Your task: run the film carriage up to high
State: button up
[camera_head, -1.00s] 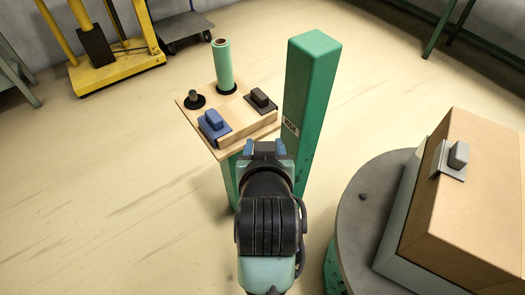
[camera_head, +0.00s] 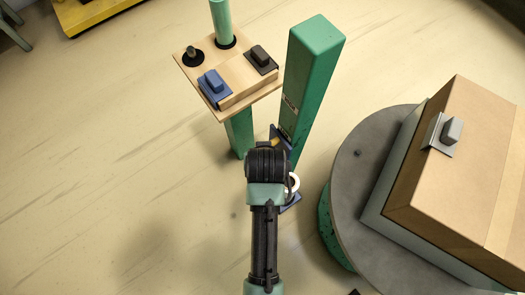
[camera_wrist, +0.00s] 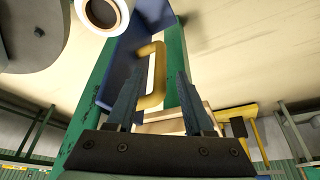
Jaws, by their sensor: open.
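In the head view only pieces of the carriage (camera_head: 292,203) show low beside the mast (camera_head: 315,75); my arm hides the rest. My gripper (camera_wrist: 158,74) is open in the wrist view, its two fingers pointing at the carriage. The handle appears between the fingertips, nearer the left one; I cannot tell whether they reach around it. In the head view my wrist hides the fingers.
A wooden stand (camera_head: 190,70) left of the mast carries a blue switch (camera_head: 213,84), a dark switch (camera_head: 261,57), a knob and a green post (camera_head: 220,20). A round turntable (camera_head: 350,200) with a cardboard box (camera_head: 460,170) stands right.

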jog(key=x, duration=0.5)
jog(key=shift+b, duration=0.35)
grip_shut()
dwell(1.1)
